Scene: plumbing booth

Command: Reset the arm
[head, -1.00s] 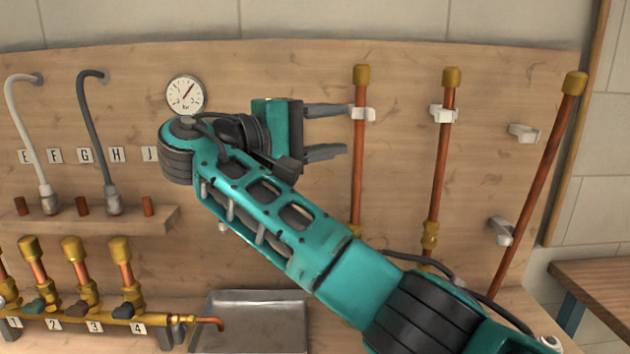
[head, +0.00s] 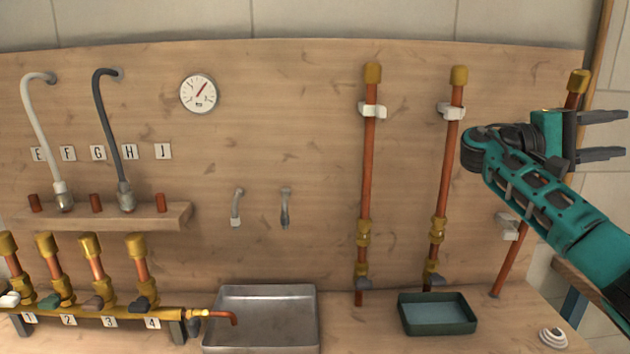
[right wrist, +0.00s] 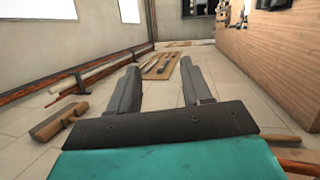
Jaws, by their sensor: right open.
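My right arm comes in from the right edge of the head view. Its teal gripper (head: 603,136) is at the upper right, with its two dark fingers apart and pointing right. It overlaps the rightmost copper pipe (head: 577,98) in the picture and hides part of it. In the right wrist view the fingers (right wrist: 160,88) are spread with nothing between them. Beyond them is the room's tiled floor. My left gripper is in neither view.
Copper pipes (head: 369,160) (head: 448,150) stand in white clips on the wooden panel. A metal tray (head: 262,335) and a green tray (head: 440,327) sit on the bench. A valve manifold (head: 90,315) is at lower left.

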